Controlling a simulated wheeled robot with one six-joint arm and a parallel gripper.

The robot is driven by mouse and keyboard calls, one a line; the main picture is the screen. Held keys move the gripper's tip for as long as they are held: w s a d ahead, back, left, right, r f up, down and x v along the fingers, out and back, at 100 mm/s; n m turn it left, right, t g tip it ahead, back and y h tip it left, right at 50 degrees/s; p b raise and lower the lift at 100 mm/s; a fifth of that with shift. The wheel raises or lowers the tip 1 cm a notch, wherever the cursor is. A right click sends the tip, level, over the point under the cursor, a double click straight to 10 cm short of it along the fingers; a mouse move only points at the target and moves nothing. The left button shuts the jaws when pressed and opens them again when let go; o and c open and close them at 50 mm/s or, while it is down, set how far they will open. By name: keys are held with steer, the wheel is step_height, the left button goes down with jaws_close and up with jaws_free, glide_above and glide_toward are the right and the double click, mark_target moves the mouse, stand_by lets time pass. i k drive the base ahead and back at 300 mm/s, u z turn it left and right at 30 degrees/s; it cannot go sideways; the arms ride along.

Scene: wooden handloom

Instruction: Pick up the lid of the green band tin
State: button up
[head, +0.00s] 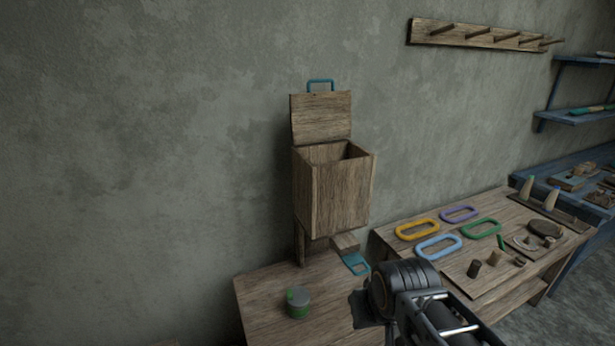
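A small grey round tin with green on it (298,304) stands upright on the low wooden table. Its top looks closed, with a green spot at the left of the top. The lid cannot be told clearly from the body at this size. My gripper (361,308) is at the end of my dark arm, to the right of the tin and apart from it. Only a dark part of it shows, and its fingers cannot be made out. Nothing is seen held.
A wooden box (335,195) with its lid raised stands behind the tin, with a blue handle (356,263) below it. The wooden table (262,285) is clear around the tin. Coloured oval rings (438,247) and small parts lie on a bench at right.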

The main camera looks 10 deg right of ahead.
mark_target(298, 296)
steer(key=u, duration=1.5)
steer(key=i, duration=0.4)
steer(key=z, duration=0.05)
